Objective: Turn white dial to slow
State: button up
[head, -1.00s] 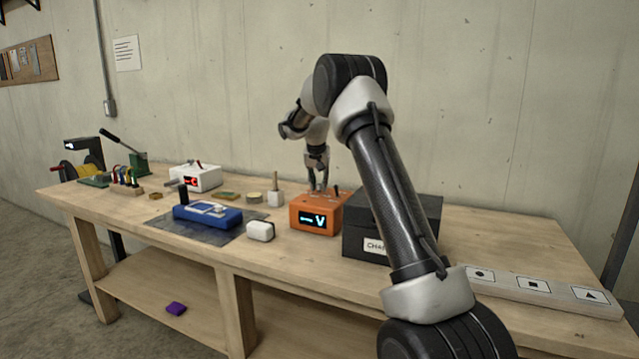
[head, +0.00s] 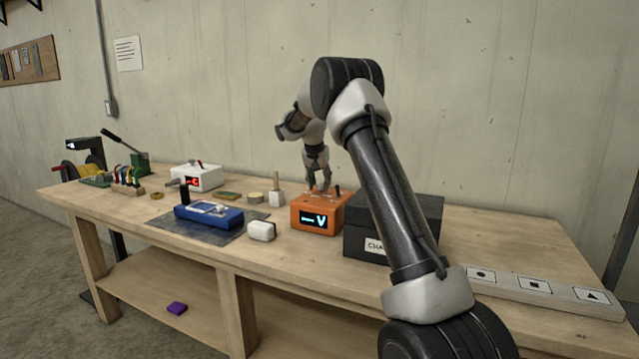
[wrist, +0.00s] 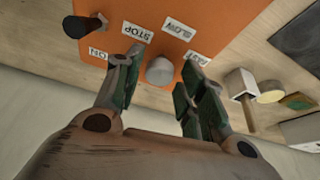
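The white dial (wrist: 159,71) is a small round knob on top of the orange box (head: 316,218). My gripper (wrist: 163,66) is open around it, one finger on each side, with gaps showing between fingers and dial. Upside-down labels reading STOP (wrist: 137,32) and SLOW (wrist: 179,29) lie beyond the dial. Two more labels at the sides are partly covered by the fingers. I cannot see a pointer mark on the dial. In the head view my gripper (head: 318,187) points down at the box top, and the dial is too small to make out.
A black-knobbed lever (wrist: 84,26) rises from the box top near the left finger. A black box (head: 425,212) stands close on the right.

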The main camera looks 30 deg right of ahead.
jog(key=shift+r, duration=0.1)
jog(key=v, duration=1.2)
jog(key=shift+w, duration=0.1)
